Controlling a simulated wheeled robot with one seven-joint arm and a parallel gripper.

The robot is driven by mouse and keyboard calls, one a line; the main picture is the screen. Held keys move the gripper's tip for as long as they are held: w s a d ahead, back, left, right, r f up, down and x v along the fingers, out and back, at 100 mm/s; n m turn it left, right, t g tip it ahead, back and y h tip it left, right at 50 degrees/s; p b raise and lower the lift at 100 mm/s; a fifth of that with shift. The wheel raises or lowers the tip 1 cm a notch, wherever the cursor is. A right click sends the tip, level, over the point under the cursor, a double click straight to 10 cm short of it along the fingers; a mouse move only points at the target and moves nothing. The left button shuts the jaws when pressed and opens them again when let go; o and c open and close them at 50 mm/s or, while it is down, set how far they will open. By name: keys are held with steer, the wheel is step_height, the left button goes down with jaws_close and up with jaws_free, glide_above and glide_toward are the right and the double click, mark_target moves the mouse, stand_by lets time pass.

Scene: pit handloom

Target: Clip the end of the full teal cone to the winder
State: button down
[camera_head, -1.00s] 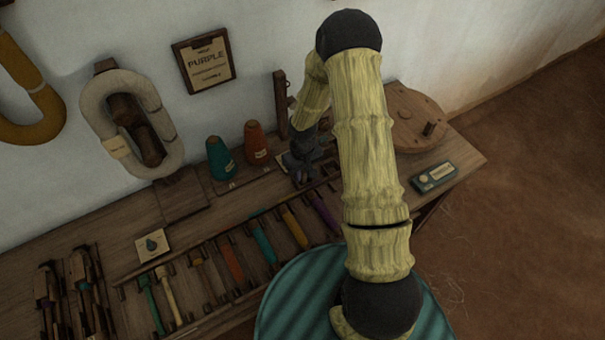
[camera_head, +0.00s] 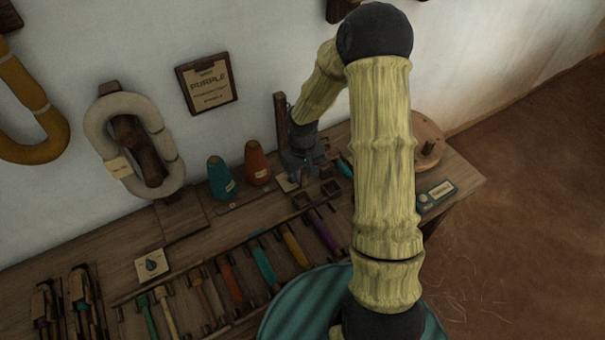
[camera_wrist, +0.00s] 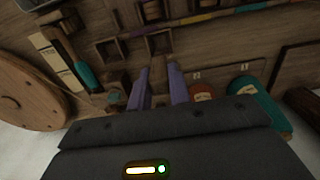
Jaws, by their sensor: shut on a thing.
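The teal cone (camera_head: 221,178) stands upright on the bench at the wall, left of the orange cone (camera_head: 257,163). In the wrist view the teal cone (camera_wrist: 262,102) is at the right, beside the orange cone (camera_wrist: 203,92). My gripper (camera_wrist: 160,68) points down at the bench, right of the cones in the head view (camera_head: 300,178). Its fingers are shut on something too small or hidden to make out. The round wooden wheel (camera_wrist: 30,95), seemingly the winder's, is at the left in the wrist view, with a teal-wound piece (camera_wrist: 86,76) beside it. My arm partly hides the wheel (camera_head: 428,140) in the head view.
Small square compartments (camera_wrist: 160,42) lie just beyond my fingertips. A rack of several coloured bobbins (camera_head: 262,264) runs along the bench front. A wooden post (camera_head: 281,130) stands close behind my gripper. A small teal device (camera_head: 436,194) lies near the right edge.

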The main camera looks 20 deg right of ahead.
stand_by(0.4)
steer(key=m, duration=0.1)
steer(key=w+m, duration=0.1)
steer(key=m, duration=0.1)
steer(key=shift+w+f, duration=0.15)
steer(key=shift+w, duration=0.1)
steer(key=shift+a, duration=0.1)
